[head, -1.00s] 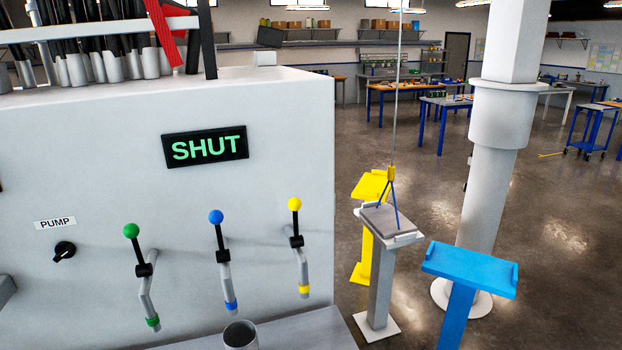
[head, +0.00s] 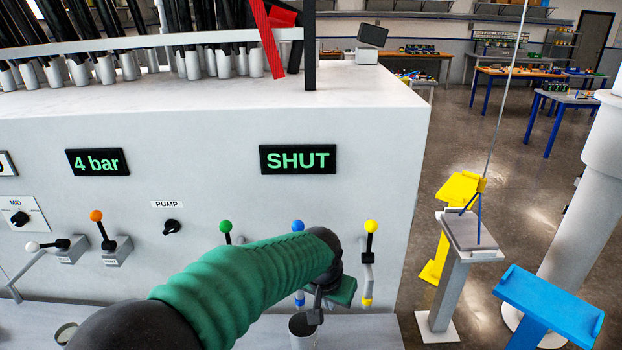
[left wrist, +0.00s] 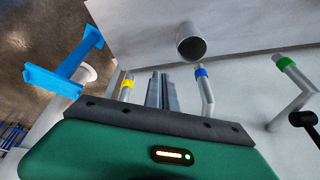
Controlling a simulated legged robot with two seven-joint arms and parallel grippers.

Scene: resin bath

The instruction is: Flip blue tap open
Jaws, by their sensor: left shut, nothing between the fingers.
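The blue tap has a blue ball knob (head: 298,226) on an upright lever. Its middle is hidden behind my left arm in the head view. Its blue-banded spout (left wrist: 205,90) shows in the left wrist view. My left gripper (head: 316,316) is low in front of the panel, near the blue tap's spout and above a metal cup (head: 302,335). In the left wrist view my shut, empty fingers (left wrist: 160,90) lie between the blue-banded and yellow-banded spouts. Contact with the tap cannot be told. A sign (head: 298,159) above reads SHUT. My right gripper is not in view.
A green-knobbed tap (head: 226,227) stands left of the blue one, a yellow-knobbed tap (head: 371,228) right of it. The pump knob (head: 171,227) and an orange-knobbed lever (head: 97,217) are further left. A blue stand (head: 548,305) is on the floor at right.

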